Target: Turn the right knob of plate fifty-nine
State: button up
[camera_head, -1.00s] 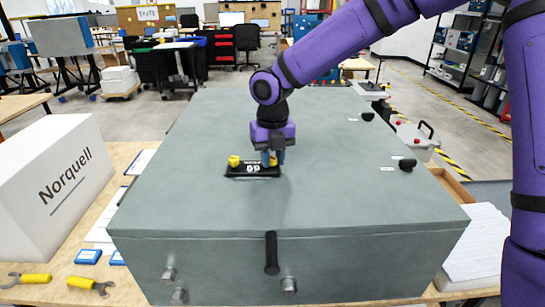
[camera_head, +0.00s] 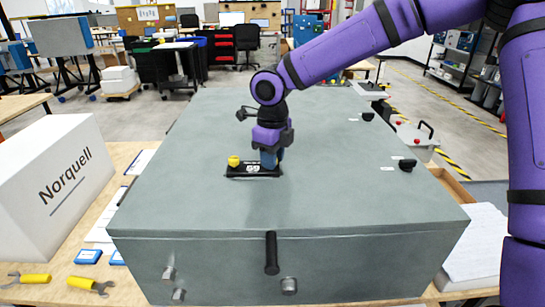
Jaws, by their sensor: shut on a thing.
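Plate fifty-nine (camera_head: 240,171) is a small black plate marked 59, lying on top of the large grey analyser box (camera_head: 330,205). Its left knob (camera_head: 234,161) is yellow and stands clear. My gripper (camera_head: 270,163) is over the right end of the plate, pointing down, with its fingers shut on the right knob. The fingers hide the right knob.
Black knobs (camera_head: 407,165) with small white labels stand on the right side of the box top. A black handle (camera_head: 271,253) is on its front face. A white Norquell box (camera_head: 55,185) and yellow-handled tools (camera_head: 88,285) lie at left. The box top's front is clear.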

jog(key=shift+f+n, duration=0.1)
jog(key=shift+n, duration=0.2)
jog(key=o, duration=0.9)
jog(key=shift+o, duration=0.2)
notch_tip(320, 180, up, 11)
jog(key=shift+f, duration=0.1)
